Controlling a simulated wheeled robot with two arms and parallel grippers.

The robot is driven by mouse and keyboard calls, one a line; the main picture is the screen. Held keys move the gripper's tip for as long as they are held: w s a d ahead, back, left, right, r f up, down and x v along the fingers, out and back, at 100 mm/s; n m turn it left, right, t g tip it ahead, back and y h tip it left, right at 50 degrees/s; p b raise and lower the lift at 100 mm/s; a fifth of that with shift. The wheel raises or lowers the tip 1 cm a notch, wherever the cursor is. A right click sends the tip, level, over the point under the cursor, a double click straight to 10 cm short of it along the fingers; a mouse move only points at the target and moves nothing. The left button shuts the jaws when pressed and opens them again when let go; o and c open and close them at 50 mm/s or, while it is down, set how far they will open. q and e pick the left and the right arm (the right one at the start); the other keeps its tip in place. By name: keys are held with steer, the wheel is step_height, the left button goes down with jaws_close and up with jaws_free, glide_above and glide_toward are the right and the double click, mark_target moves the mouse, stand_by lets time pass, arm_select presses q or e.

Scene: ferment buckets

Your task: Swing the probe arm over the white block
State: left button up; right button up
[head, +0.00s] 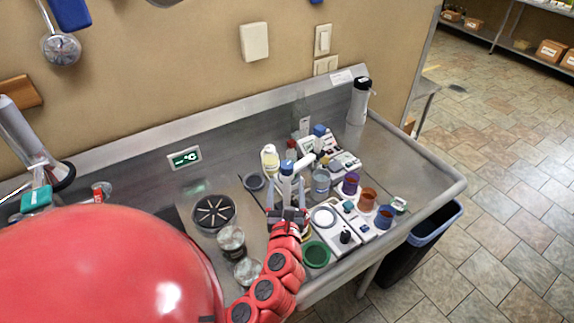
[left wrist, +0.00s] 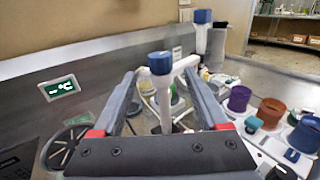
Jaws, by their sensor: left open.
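The probe arm (head: 303,161) is a white bar on a white upright post with a blue cap, standing on the steel counter. In the left wrist view the blue cap (left wrist: 160,62) shows between my fingers, and the white bar (left wrist: 184,64) points right and away. My left gripper (head: 287,190) is open, with one finger on each side of the post; I cannot tell whether either touches it. My gripper hides the post's foot. I cannot tell for sure which pale item is the white block. My right gripper is not in view.
Purple (head: 350,184), orange (head: 368,198) and blue (head: 384,216) cups stand to the right, beside a white device (head: 331,222). A cream bottle (head: 270,158) and a glass jar (head: 320,182) stand close to the probe. A green-rimmed dish (head: 316,254) is at the front edge.

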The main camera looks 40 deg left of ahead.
mark_target(287, 162)
arm_select(q)
steer(key=shift+b+x, duration=0.4)
steer(key=shift+x, duration=0.7)
steer(key=shift+w+a+r+p, duration=0.35)
steer(key=shift+w+a+p, duration=0.1)
steer(key=shift+w+p, duration=0.3)
steer(key=p+x, duration=0.1)
steer(key=x, duration=0.4)
steer(key=shift+w+a+f+p, duration=0.15)
steer(key=shift+a+f+p, duration=0.1)
steer(key=shift+p, duration=0.15)
steer(key=shift+w+a+f, duration=0.1)
steer(key=shift+w+a, duration=0.15)
steer(key=shift+w, duration=0.25)
jaws_close()
